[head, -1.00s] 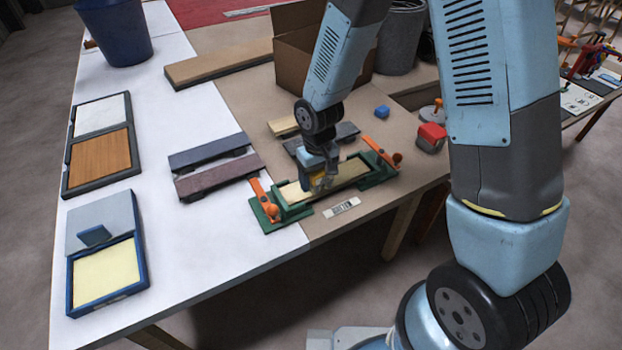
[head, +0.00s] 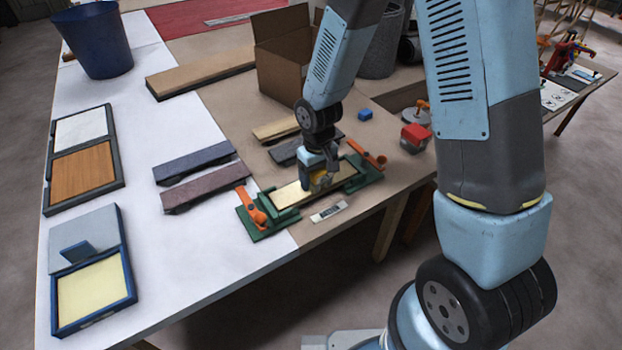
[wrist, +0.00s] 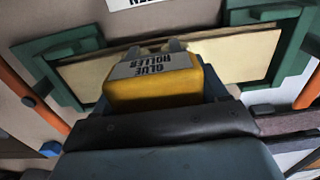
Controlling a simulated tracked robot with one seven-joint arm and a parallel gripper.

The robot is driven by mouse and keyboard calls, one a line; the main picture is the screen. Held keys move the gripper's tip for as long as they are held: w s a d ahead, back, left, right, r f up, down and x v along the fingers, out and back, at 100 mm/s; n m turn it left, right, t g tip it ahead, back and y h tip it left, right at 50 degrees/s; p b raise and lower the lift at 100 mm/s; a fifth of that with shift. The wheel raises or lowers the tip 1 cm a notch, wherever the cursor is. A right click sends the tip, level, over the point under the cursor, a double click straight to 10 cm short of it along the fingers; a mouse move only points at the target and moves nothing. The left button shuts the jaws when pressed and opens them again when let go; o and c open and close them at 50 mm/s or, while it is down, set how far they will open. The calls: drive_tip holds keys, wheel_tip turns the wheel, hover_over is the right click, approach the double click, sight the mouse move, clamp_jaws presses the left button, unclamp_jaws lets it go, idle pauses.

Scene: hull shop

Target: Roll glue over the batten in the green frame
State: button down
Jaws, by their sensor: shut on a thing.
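The green frame (head: 262,232) with orange clamp levers lies on the bench and holds a pale wooden batten (head: 288,194). The frame (wrist: 62,46) and batten (wrist: 243,58) also show in the wrist view. My gripper (head: 318,172) is over the batten, shut on the yellow glue roller (wrist: 150,90), whose label reads "GLUE ROLLER". The roller's lower end is at the batten; I cannot tell if it touches. A blue tray (head: 92,290) with pale yellow content stands at the left front.
Dark battens (head: 205,186) lie left of the frame. A cardboard box (head: 283,60), a red block (head: 415,137) and a small blue block (head: 365,114) are behind it. A label (head: 328,212) lies in front. The white bench top between tray and frame is clear.

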sight(347, 168)
drive_tip(key=shift+w+d, duration=0.7)
drive_tip(key=shift+d, duration=0.35)
drive_tip(key=shift+w+d, duration=0.7)
drive_tip(key=shift+d, duration=0.35)
drive_tip(key=shift+w+d, duration=0.4)
drive_tip(key=shift+d, duration=0.3)
drive_tip(key=shift+w+d, duration=0.4)
drive_tip(key=shift+d, duration=0.25)
drive_tip(key=shift+w+d+r, duration=0.1)
drive_tip(key=shift+w+d, duration=0.2)
drive_tip(key=shift+d, duration=0.2)
drive_tip(key=shift+w+d+r, duration=0.1)
drive_tip(key=shift+w+d, duration=0.2)
drive_tip(key=shift+d, duration=0.2)
drive_tip(key=shift+w, duration=0.1)
drive_tip(key=shift+w+a+r, duration=0.1)
drive_tip(key=shift+w+r, duration=0.2)
drive_tip(key=shift+r, duration=0.4)
drive_tip(key=shift+s+d+r, duration=0.15)
drive_tip(key=shift+d+r, duration=0.15)
drive_tip(key=shift+r, duration=0.25)
drive_tip(key=shift+s+a+r, duration=0.1)
drive_tip(key=shift+a+r, duration=0.1)
drive_tip(key=shift+r, duration=0.05)
drive_tip(key=shift+s+a+r, duration=0.1)
drive_tip(key=shift+s+r, duration=0.1)
drive_tip(key=shift+r, duration=1.7)
